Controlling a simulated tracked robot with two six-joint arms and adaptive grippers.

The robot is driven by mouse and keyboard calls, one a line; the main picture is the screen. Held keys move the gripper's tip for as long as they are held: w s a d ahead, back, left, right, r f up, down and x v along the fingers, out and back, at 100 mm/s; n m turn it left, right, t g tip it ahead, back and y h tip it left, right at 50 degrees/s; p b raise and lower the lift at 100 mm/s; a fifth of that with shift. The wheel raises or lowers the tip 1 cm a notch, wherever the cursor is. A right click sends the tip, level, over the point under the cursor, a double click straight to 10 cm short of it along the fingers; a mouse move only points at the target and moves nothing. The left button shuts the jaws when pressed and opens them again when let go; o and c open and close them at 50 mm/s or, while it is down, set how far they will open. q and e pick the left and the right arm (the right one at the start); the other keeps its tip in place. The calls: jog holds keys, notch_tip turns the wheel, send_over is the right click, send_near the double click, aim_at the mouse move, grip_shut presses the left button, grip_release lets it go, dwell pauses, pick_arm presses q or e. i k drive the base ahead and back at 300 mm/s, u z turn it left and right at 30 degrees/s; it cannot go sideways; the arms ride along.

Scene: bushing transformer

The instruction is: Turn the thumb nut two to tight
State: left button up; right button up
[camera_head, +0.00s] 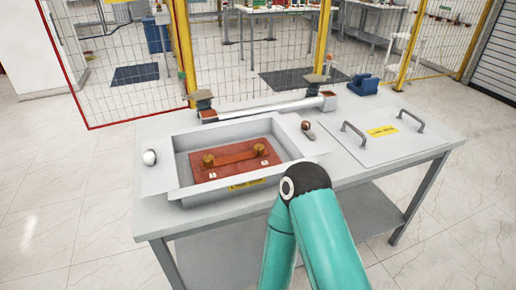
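A red-brown board (234,172) lies inside the open-topped recessed tray (182,160) on the table. Two brass thumb nuts stand on it, one at the left (208,160) and one at the right (259,149). A copper-coloured bar (234,157) runs between them. Each nut has a small white label by it, too small to read, so I cannot tell which is number two. How tight they are does not show. My teal arm bends at a dark joint in front of the tray's right front corner. Neither gripper shows.
The grey table (420,150) has a flat lid (385,137) with two handles on its right. A white rail (265,108) runs along the back, by a blue block (363,85). A small brown-topped part (307,127) sits right of the tray, a white knob (150,158) left.

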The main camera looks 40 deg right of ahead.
aim_at(259, 149)
jog(key=z, duration=0.05)
jog(key=k, duration=0.9)
jog(key=z, duration=0.5)
jog(key=i, duration=0.5)
